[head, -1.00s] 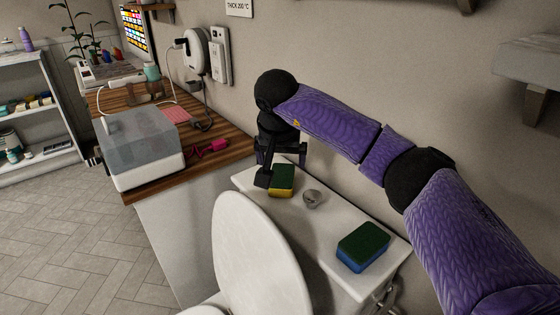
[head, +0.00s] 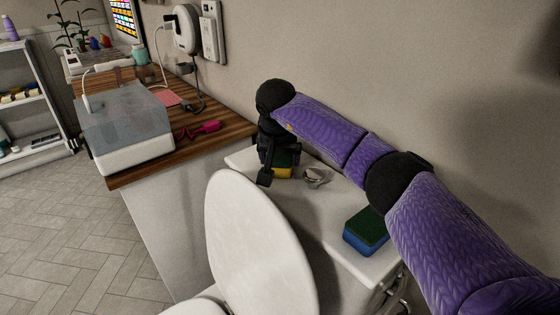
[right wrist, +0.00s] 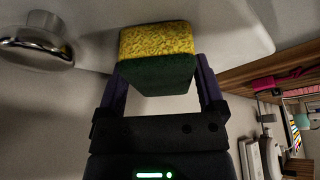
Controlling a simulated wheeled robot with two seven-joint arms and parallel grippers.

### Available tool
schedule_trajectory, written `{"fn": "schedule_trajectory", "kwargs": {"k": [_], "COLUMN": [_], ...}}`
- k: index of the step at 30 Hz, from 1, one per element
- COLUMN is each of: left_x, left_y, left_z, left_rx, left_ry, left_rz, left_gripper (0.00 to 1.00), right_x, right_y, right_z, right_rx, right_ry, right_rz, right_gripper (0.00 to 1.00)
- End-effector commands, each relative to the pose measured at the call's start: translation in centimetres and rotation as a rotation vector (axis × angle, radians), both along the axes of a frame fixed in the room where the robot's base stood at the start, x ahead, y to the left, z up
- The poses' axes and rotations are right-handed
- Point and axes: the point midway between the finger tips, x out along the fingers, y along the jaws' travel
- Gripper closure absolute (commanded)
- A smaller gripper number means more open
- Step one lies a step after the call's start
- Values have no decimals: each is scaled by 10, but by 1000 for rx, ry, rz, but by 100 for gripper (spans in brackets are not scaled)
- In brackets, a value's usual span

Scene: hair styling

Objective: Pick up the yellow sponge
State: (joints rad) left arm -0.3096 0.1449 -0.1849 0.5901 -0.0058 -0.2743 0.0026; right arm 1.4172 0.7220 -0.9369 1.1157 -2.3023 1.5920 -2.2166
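The yellow sponge (head: 283,173), with a dark green scouring side, lies on the white toilet tank lid (head: 330,215) near its far left end. My right gripper (head: 280,168) is down over it and hides part of it. In the right wrist view the sponge (right wrist: 157,45) sits between the two spread fingers (right wrist: 160,75), its green side facing the palm. The fingers flank its sides; whether they touch it is hard to tell. My left gripper is not in view.
A blue sponge with a green top (head: 366,231) lies at the near right end of the lid. A round metal flush button (head: 316,177) is beside the yellow sponge. The raised toilet seat lid (head: 255,245) stands in front. A wooden counter (head: 228,138) with a clear-lidded box (head: 128,130) is left.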

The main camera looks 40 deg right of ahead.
Motion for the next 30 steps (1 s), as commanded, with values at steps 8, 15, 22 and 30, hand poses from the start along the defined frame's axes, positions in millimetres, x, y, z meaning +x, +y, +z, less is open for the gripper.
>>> {"fn": "schedule_trajectory", "kwargs": {"k": [8, 15, 22, 30], "left_x": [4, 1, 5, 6], "left_y": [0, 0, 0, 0], "left_z": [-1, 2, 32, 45], "left_rx": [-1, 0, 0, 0], "left_ry": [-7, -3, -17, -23], "left_rz": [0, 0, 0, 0], "left_gripper": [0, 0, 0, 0], "right_x": [0, 0, 0, 0], "right_y": [0, 0, 0, 0], "right_z": [0, 5, 68, 102], "right_rx": [0, 0, 0, 0], "right_ry": [0, -2, -7, -1], "right_rz": [0, -1, 0, 0], "right_gripper": [74, 75, 75, 75]}}
